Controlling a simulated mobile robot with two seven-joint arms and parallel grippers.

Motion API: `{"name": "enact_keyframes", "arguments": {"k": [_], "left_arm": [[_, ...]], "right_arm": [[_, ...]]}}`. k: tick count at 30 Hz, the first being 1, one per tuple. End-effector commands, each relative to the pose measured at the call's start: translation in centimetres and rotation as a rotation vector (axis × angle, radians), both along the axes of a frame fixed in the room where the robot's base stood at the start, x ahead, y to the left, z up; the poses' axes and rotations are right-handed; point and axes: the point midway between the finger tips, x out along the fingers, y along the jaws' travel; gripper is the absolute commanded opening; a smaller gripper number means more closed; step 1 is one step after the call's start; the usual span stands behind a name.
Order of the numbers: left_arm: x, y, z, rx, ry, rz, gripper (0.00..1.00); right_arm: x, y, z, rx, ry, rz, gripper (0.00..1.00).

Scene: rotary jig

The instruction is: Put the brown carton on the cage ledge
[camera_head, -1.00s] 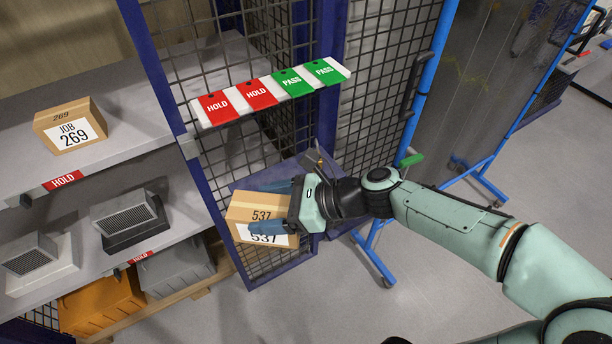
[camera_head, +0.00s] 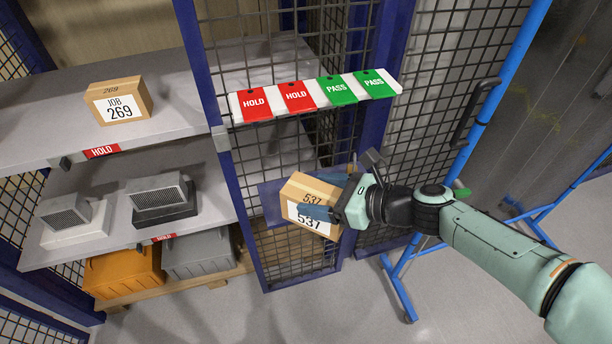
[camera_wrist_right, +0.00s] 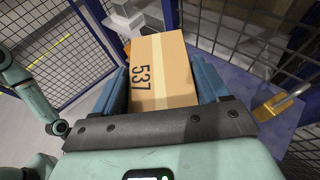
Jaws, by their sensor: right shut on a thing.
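The brown carton (camera_head: 296,190) has a white label reading 537 and sits in my right gripper (camera_head: 318,196), tilted in the head view. In the right wrist view the carton (camera_wrist_right: 165,70) lies between the two blue fingers, which press on its sides. The blue cage ledge (camera_head: 271,203) shows behind and to the left of the carton, against the mesh. It also shows in the right wrist view (camera_wrist_right: 232,78), to the right of the carton. The carton hides part of the ledge, and I cannot tell whether they touch. My left gripper is not in view.
A strip with red HOLD and green PASS tags (camera_head: 316,95) runs across the mesh above the carton. A shelf on the left holds another carton marked JOB 269 (camera_head: 119,101). A blue-framed door (camera_head: 492,110) stands at right.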

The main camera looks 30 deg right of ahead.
Motion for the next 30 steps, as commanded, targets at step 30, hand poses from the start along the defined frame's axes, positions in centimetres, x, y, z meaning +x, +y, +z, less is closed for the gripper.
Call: {"name": "enact_keyframes", "arguments": {"k": [30], "left_arm": [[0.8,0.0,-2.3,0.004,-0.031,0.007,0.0]], "right_arm": [[11.1,-2.6,-6.6,0.002,0.0,0.0,0.24]]}}
